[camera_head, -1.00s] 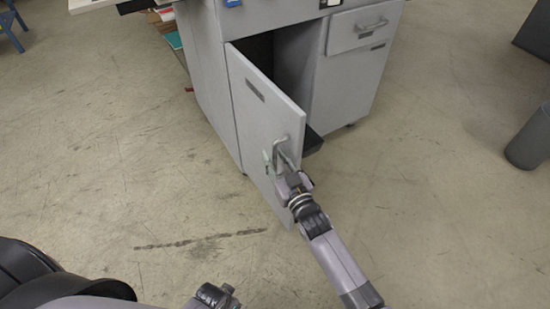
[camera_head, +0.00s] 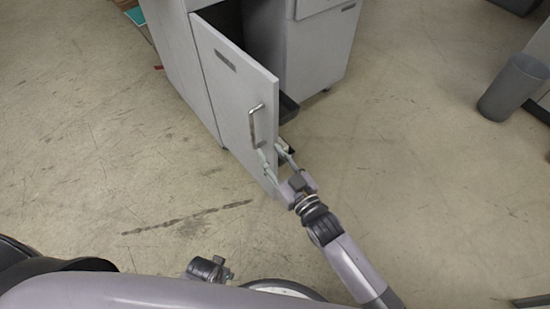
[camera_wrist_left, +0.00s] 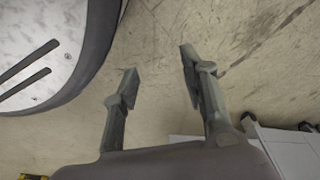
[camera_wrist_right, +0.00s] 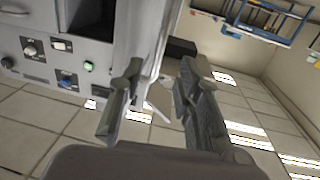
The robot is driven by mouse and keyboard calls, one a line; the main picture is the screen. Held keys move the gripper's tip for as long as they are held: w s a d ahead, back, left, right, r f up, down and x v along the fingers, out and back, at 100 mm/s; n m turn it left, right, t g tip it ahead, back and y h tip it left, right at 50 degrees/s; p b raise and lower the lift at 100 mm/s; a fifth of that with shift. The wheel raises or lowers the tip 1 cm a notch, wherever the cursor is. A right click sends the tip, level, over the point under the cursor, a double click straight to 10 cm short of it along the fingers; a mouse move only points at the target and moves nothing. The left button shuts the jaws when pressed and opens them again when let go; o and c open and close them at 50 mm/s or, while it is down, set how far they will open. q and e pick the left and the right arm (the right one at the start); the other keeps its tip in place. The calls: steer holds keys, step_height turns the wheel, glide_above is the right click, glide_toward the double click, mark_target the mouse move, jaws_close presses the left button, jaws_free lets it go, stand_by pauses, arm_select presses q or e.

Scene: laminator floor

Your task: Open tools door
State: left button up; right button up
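The grey tools door (camera_head: 225,85) stands partly open on the grey cabinet (camera_head: 175,50), with its dark interior showing behind it. Its metal bar handle (camera_head: 252,125) is free, with no finger on it. My right gripper (camera_head: 275,158) is open at the door's free edge, below and right of the handle. One finger shows in front of the door and the other past its edge. The right wrist view shows the door edge (camera_wrist_right: 158,45) between the spread fingers; contact is unclear. My left gripper (camera_wrist_left: 158,62) is open and empty over the floor.
A grey bin (camera_head: 512,88) stands at the right. A drawer front (camera_head: 318,5) is beside the open compartment. The concrete floor (camera_head: 400,170) between cabinet and bin is clear. Control knobs (camera_wrist_right: 30,47) show in the right wrist view.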

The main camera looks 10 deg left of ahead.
steer(key=shift+s+d, duration=0.4)
steer(key=shift+s, duration=0.05)
